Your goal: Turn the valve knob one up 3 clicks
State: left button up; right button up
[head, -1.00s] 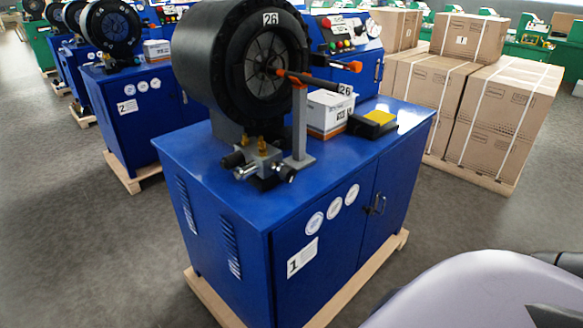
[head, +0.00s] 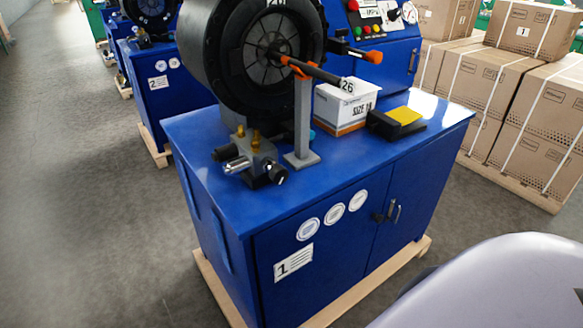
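The cabinet below carries a "1" label (head: 294,262). Any marks on the knobs are too small to read. Neither of my grippers is in view, and nothing touches the valve.
The black crimper head (head: 200,50) stands behind the valve. A grey post (head: 302,120) beside it carries a dark rod. A white box (head: 345,110) and a yellow-topped pedal (head: 404,115) lie to the right. Cartons (head: 540,110) stand at right. Floor (head: 90,230) is clear at left.

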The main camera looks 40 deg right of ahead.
aim_at(278, 173)
jog(key=l, duration=0.8)
jog(key=k+l, duration=0.15)
jog(key=l, duration=0.65)
